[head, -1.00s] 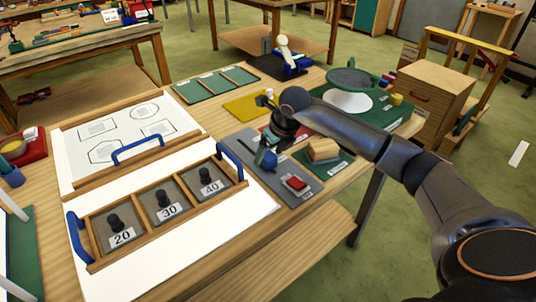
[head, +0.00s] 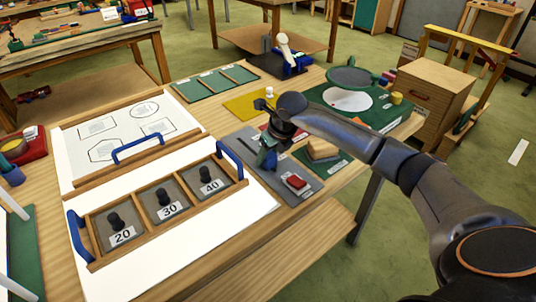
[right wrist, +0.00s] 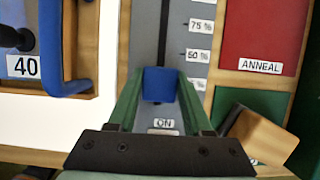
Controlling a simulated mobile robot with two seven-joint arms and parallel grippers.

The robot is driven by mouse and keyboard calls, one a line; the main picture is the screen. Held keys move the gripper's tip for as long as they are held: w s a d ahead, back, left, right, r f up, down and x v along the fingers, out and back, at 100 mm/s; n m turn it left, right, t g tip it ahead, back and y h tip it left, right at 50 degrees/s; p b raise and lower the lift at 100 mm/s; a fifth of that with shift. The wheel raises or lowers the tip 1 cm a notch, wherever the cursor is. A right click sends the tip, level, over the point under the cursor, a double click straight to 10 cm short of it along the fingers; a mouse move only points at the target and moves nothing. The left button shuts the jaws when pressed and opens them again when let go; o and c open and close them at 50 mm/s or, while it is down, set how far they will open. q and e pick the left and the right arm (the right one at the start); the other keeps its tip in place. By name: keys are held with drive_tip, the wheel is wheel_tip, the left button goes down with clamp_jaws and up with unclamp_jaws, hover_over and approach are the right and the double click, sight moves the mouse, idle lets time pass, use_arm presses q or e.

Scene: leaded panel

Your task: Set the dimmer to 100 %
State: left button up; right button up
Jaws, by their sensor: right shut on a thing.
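The dimmer is a slider on a grey panel (head: 245,146) at the right of the table, with a dark slot (right wrist: 164,35) and a blue knob (right wrist: 159,84). My right gripper (right wrist: 157,92) is shut on the blue knob, its green fingers on either side. In the right wrist view, percent labels run beside the slot; 75 % (right wrist: 201,25) and 50 % (right wrist: 198,56) are readable, and the knob sits below the 50 % mark. In the head view my right gripper (head: 267,152) mostly covers the knob. My left gripper is out of view.
A red switch (head: 296,182) is on the same panel, near its front end. A wooden block (head: 322,150) lies on a green mat to the right. A framed tray with blue handles (head: 228,160) and numbered knobs stands to the left.

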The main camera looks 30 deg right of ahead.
clamp_jaws()
idle(0.8)
